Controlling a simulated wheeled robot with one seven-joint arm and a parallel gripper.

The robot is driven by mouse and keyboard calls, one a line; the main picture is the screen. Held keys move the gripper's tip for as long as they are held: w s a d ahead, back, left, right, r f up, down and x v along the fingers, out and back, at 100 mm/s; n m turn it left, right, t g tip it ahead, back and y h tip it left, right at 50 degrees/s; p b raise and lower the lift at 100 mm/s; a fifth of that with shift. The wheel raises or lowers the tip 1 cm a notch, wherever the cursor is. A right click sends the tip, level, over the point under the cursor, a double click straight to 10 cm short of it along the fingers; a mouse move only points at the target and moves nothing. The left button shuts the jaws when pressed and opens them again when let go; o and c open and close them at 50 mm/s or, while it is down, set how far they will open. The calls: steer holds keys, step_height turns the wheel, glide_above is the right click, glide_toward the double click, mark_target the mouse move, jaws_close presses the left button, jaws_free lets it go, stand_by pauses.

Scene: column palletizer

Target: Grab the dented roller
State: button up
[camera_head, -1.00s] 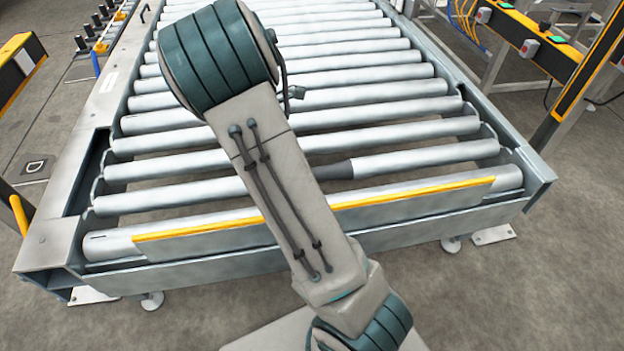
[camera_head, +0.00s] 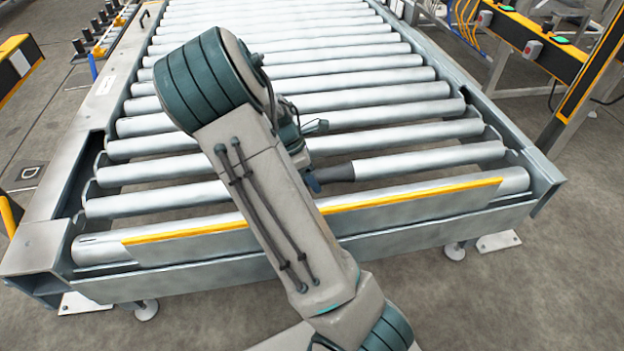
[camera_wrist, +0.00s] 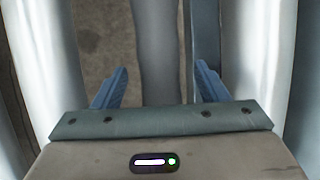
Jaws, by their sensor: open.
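One roller near the front of the conveyor has a dark grey section (camera_head: 338,173) beside its pale right part (camera_head: 430,160); no dent shape can be made out. My gripper shows in the wrist view (camera_wrist: 160,85) with its two blue fingers wide apart and nothing gripped. A dull grey roller (camera_wrist: 157,45) runs between the fingers, with a gap on each side of it. In the head view, a blue fingertip shows just left of the dark section. My arm hides the rest of the gripper and the roller's middle.
The conveyor frame (camera_head: 480,205) surrounds closely spaced pale rollers, with a yellow-edged bar (camera_head: 410,195) along the front. In the wrist view, bright rollers (camera_wrist: 50,50) flank the gripper closely. An orange and black post (camera_head: 590,85) stands at right.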

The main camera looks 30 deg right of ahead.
steer(key=shift+f, duration=0.25)
stand_by(0.4)
steer(key=shift+r, duration=0.1)
jaws_close()
